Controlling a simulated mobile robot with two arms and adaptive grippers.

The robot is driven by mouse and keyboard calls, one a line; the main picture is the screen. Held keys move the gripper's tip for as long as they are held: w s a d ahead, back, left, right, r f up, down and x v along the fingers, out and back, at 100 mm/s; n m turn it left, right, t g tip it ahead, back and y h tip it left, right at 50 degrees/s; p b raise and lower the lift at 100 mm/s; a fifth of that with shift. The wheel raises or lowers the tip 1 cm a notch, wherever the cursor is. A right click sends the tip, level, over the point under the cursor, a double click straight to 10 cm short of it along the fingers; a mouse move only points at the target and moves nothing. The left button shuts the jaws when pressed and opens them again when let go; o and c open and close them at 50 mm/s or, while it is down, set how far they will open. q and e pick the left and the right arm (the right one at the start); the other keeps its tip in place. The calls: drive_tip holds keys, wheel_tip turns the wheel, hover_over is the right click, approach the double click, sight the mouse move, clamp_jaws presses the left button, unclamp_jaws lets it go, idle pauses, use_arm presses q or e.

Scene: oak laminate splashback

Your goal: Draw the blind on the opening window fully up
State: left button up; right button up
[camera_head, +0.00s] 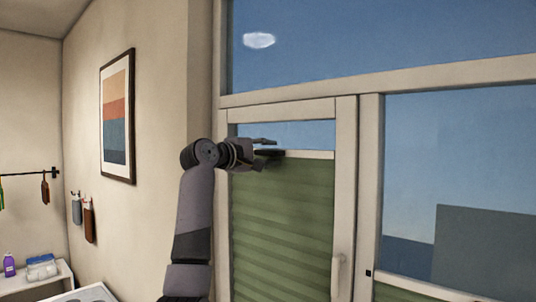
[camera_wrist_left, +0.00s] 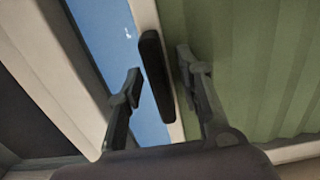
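The green pleated blind (camera_head: 285,230) covers most of the opening window's pane, with a strip of sky above its pale top rail (camera_head: 318,155). In the left wrist view the blind (camera_wrist_left: 250,60) is on the right and the pale rail (camera_wrist_left: 146,15) runs beside it. A dark handle (camera_wrist_left: 156,75) sits on the rail. My left gripper (camera_head: 268,148) is at the rail. In the left wrist view its fingers (camera_wrist_left: 158,78) are apart, one on each side of the handle, with a visible gap. My right gripper is not in view.
The window handle (camera_head: 338,270) is on the frame's right side. A fixed pane (camera_head: 460,160) with another green blind (camera_head: 400,292) low down lies to the right. A picture (camera_head: 118,115) and hanging items (camera_head: 88,220) are on the left wall. A shelf (camera_head: 40,283) stands lower left.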

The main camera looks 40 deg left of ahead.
use_arm(q)
drive_tip(key=s, duration=1.2)
drive_tip(key=shift+a, duration=0.45)
